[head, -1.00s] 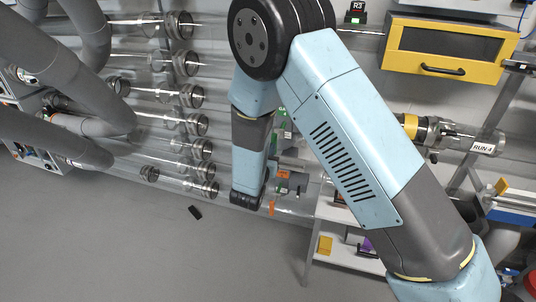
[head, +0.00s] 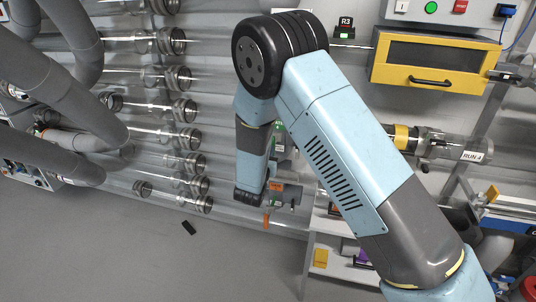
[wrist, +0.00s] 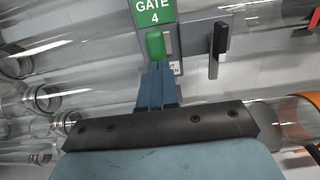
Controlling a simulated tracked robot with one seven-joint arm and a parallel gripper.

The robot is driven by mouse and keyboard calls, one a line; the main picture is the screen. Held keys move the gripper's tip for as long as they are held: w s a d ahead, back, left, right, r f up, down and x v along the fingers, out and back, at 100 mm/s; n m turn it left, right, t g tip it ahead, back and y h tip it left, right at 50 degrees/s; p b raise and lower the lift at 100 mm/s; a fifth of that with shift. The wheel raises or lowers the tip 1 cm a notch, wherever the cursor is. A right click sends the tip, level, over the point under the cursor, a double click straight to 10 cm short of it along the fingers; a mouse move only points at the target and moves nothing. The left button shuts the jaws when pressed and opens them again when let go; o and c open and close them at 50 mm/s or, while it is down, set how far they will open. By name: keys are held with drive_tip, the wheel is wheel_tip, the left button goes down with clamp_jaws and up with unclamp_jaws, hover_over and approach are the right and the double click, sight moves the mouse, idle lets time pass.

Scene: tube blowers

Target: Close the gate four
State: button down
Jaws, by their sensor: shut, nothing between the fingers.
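The green GATE 4 sign (wrist: 154,11) is at the top of the wrist view. Just below it is a green handle (wrist: 155,45) on a grey plate. My gripper (wrist: 157,68) has its blue fingers together, with the tips just below the green handle in the picture. Whether they touch it I cannot tell. A dark upright lever (wrist: 219,48) stands on the plate to the right of the fingers. In the head view my arm hides much of the gate area, and the fingers cannot be made out.
Clear tubes with metal collars (head: 184,109) run across the left and behind my arm. A yellow cabinet (head: 435,60) hangs at the upper right, with a tube marked RUN 4 (head: 472,156) below it. A small black object (head: 189,228) lies on open grey floor.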

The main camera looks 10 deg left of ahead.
drive_tip(key=s+a, duration=0.1)
drive_tip(key=s, duration=1.1)
drive_tip(key=s+d+r+m+g+h, duration=0.1)
drive_tip(key=d+r+m+g+h, duration=0.25)
drive_tip(key=d+r+m, duration=0.45)
drive_tip(key=s+d+r+m+g+h, duration=0.1)
drive_tip(key=d+r+m+g+h, duration=0.25)
drive_tip(key=d, duration=0.85)
drive_tip(key=d+r+m+g+h, duration=0.35)
drive_tip(key=d+r+m, duration=0.2)
drive_tip(key=d, duration=0.45)
drive_tip(key=s+d+r+m+g+y, duration=0.5)
drive_tip(key=s+d+m, duration=0.4)
drive_tip(key=s+d, duration=0.15)
drive_tip(key=s+r+m+t+y, duration=0.3)
drive_tip(key=s+r+m+y, duration=0.3)
drive_tip(key=s+m, duration=0.3)
drive_tip(key=shift+s+a+r+y, duration=0.2)
drive_tip(key=shift+s+a+y, duration=0.3)
drive_tip(key=shift+s, duration=0.75)
